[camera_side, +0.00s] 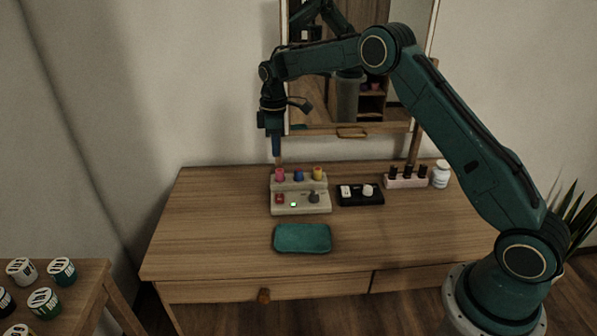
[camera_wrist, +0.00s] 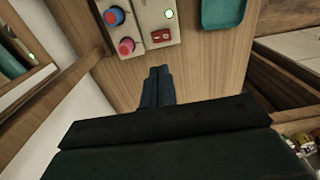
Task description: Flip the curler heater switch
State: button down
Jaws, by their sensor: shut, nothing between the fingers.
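The curler heater (camera_side: 287,210) is a beige box on the wooden dresser, with pink, blue and yellow curlers standing along its back. A red switch (camera_side: 280,199) is at its front left, beside a small lit green light (camera_side: 293,205) and a dark grey knob (camera_side: 314,197). In the wrist view the red rocker switch (camera_wrist: 161,36) and the green light (camera_wrist: 169,14) show clearly. My gripper (camera_side: 277,160) is shut and empty, pointing down above the pink curler (camera_side: 280,174) at the heater's back left. Its closed fingertips (camera_wrist: 158,72) are apart from the switch.
A teal tray (camera_side: 302,238) lies in front of the heater. A black box (camera_side: 360,195) with white parts stands to its right, then a pale rack (camera_side: 405,182) of dark bottles and a white jar (camera_side: 440,174). A mirror (camera_side: 350,95) stands behind. The dresser's left side is clear.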

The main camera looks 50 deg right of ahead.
dwell(0.3)
notch_tip(320, 180, up, 14)
jog(key=w+d, duration=0.1)
jog(key=shift+w+d, duration=0.15)
jog(key=shift+w, duration=0.05)
dwell(0.7)
jog(key=shift+f, duration=0.1)
dwell(0.4)
